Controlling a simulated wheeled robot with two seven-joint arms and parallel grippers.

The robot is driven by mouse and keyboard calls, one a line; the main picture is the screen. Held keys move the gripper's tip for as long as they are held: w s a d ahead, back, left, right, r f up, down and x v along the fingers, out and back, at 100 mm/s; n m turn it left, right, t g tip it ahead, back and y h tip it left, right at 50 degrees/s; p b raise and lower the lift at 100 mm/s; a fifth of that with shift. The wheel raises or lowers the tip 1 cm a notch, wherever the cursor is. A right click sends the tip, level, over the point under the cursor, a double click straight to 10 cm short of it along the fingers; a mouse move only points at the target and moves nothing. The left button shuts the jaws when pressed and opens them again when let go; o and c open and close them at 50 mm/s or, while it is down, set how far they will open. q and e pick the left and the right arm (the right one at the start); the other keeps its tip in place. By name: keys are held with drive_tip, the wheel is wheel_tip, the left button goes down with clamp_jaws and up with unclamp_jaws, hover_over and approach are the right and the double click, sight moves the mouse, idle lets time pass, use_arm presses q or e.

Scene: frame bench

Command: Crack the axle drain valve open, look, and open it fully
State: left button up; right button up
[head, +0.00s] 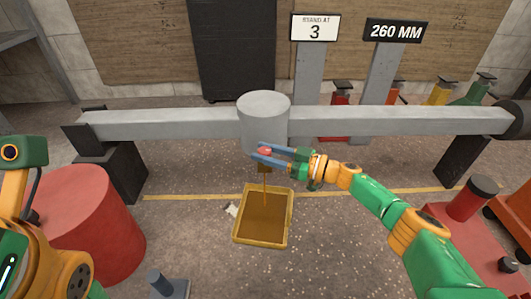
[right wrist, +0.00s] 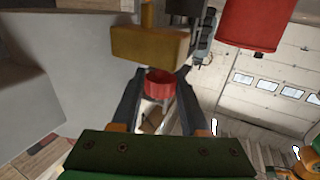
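The axle (head: 180,126) is a grey beam with a round housing (head: 264,112) at its middle. Below the housing is the brass drain valve (right wrist: 150,46) with a red knob (head: 264,151). My right gripper (head: 264,154) reaches in from the right, with its fingers on both sides of the knob. In the right wrist view the knob (right wrist: 160,84) sits between the fingertips, apparently gripped. A thin brown stream falls from the valve into the yellow tray (head: 239,241) on the floor, which holds brown liquid. My left gripper is not in view; only parts of the left arm show.
Dark stands hold the axle ends. A red drum (head: 85,225) stands at the left. Signs reading "3" (head: 315,28) and "260 MM" (head: 397,30) stand behind the axle. Red equipment (head: 470,200) is at the right. A pale scrap (head: 231,210) lies by the tray. The floor around it is mostly clear.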

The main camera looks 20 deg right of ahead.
drive_tip(key=o, duration=0.3)
